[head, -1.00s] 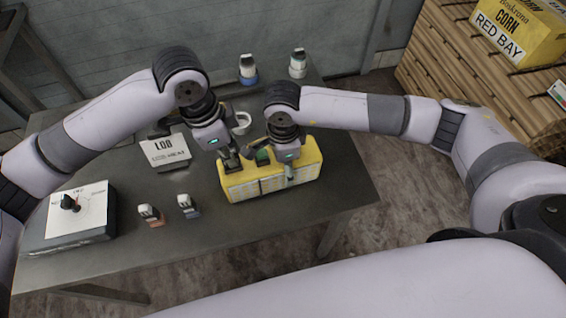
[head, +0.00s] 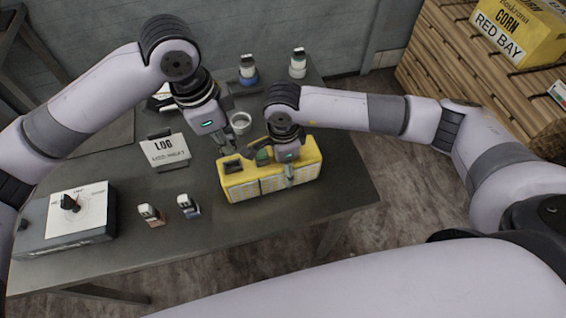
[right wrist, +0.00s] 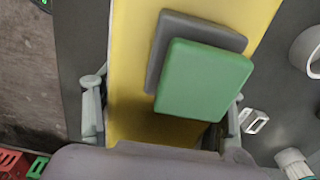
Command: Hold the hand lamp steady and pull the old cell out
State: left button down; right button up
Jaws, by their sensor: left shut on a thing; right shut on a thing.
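The yellow hand lamp (head: 300,170) lies on the dark table, with a green block (head: 263,156) on top. My right gripper (head: 289,172) is shut on the lamp's body. In the right wrist view its fingers (right wrist: 163,118) flank the yellow body (right wrist: 130,60), beside the green block (right wrist: 204,80) on a grey plate. My left gripper (head: 226,147) is shut just above the lamp's left end. It holds a small greyish thing, probably the old cell, largely hidden by the fingers. A dark square opening (head: 233,168) shows in the lamp's top below it.
Two small white-topped items (head: 151,214) (head: 188,206) stand left of the lamp. A LOG sign (head: 165,151), a white ring (head: 240,122) and a grey box with a black knob (head: 70,203) are on the table. Two bottle-like items (head: 248,70) (head: 298,63) stand at the back.

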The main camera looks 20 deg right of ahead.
pick_arm(q)
jog(key=shift+r, duration=0.45)
pick_arm(e)
jog(key=shift+s+f, duration=0.1)
jog(key=shift+f, duration=0.05)
jog(key=o, duration=1.3)
jog(key=shift+c, duration=0.2)
jog(key=o, duration=0.5)
jog(key=shift+o, duration=0.2)
jog(key=shift+o, duration=1.1)
jog(key=shift+r, duration=0.25)
